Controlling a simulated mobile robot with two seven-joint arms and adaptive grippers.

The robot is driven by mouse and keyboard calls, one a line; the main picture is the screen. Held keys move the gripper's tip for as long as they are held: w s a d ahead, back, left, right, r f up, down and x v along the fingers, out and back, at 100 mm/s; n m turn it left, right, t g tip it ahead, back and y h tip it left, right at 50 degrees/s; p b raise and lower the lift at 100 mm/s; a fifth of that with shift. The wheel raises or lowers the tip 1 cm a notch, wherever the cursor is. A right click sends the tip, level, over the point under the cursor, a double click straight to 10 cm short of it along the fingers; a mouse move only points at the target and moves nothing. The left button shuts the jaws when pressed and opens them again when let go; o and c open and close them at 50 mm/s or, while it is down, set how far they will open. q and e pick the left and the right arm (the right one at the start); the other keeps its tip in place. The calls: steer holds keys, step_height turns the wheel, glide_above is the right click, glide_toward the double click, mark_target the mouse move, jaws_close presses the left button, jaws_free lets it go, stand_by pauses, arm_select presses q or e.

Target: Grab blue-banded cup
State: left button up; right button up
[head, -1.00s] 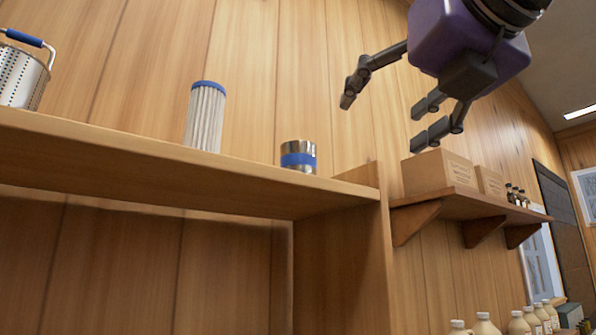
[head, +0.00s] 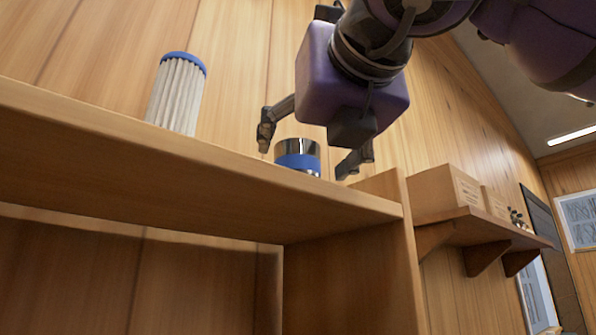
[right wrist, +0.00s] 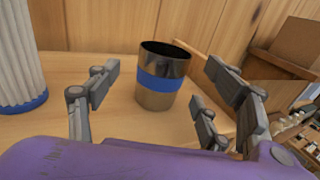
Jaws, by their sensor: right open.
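The blue-banded cup (head: 298,157) is a shiny metal cup with a blue band, standing upright on the wooden shelf near its right end. It also shows in the right wrist view (right wrist: 161,78), standing between and beyond my open fingers. My right gripper (head: 314,150) is open, with one finger left of the cup and one right of it in the head view. In the right wrist view the right gripper (right wrist: 158,95) has clear gaps on both sides of the cup and holds nothing. My left gripper is not in view.
A white pleated filter (head: 177,95) with blue ends stands on the shelf (head: 150,145), left of the cup. An upright end panel (head: 385,188) rises at the shelf's right end. Farther right, a smaller wall shelf (head: 480,228) holds cardboard boxes (head: 445,192).

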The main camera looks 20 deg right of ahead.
mark_target(304, 150)
steer(key=w, duration=0.2)
steer(key=w+p, duration=0.1)
steer(key=shift+w+d+r, duration=0.15)
steer(key=shift+w+d, duration=0.15)
steer(key=shift+w, duration=0.3)
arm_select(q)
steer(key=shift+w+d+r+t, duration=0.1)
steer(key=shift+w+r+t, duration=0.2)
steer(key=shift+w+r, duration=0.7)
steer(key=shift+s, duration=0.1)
arm_select(e)
steer(key=c, duration=1.1)
steer(key=shift+c, duration=0.7)
steer(key=shift+r, duration=0.1)
